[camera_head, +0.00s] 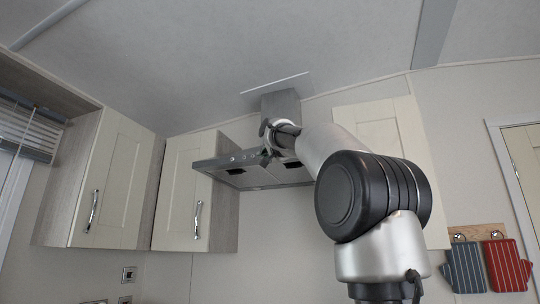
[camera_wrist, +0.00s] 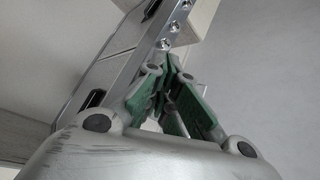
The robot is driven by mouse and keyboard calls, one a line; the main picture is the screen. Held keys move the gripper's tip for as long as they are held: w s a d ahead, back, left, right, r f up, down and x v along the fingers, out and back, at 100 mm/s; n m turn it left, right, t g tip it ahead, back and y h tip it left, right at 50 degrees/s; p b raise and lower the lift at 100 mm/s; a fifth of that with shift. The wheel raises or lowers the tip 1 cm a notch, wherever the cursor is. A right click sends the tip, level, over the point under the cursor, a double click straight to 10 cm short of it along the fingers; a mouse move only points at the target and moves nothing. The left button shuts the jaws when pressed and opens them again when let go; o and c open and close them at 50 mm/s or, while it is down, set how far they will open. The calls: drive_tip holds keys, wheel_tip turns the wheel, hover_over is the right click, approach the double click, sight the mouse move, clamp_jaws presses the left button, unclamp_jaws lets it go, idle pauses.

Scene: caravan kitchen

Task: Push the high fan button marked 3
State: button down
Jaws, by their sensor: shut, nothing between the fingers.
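The range hood (camera_head: 270,178) hangs on the wall between the cabinets, with a thin metal front strip. In the wrist view the strip (camera_wrist: 140,62) runs diagonally and carries several round silver buttons. Three show beyond my fingers: a near button (camera_wrist: 165,44), a middle button (camera_wrist: 174,28) and a far button (camera_wrist: 186,4). Their markings are too small to read, so I cannot tell which is 3. My gripper (camera_wrist: 171,62) is shut and empty, its green-padded fingertips close to the near button. I cannot tell whether they touch it. In the head view my gripper (camera_head: 268,153) is at the strip, hiding part of it.
A cream cabinet (camera_head: 185,195) stands directly left of the hood, and another cabinet (camera_head: 375,125) is behind my arm at right. The hood's duct (camera_head: 281,106) rises to the ceiling. Oven mitts (camera_head: 505,266) hang at far right. The space below the hood is clear.

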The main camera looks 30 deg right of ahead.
drive_tip(key=shift+w+d, duration=0.25)
drive_tip(key=shift+d, duration=0.05)
drive_tip(key=shift+s+a, duration=0.25)
drive_tip(key=shift+a, duration=0.1)
idle(0.3)
drive_tip(key=s+a, duration=0.3)
drive_tip(key=a, duration=0.1)
drive_tip(key=shift+s+a, duration=0.35)
drive_tip(key=shift+s, duration=0.05)
idle(0.4)
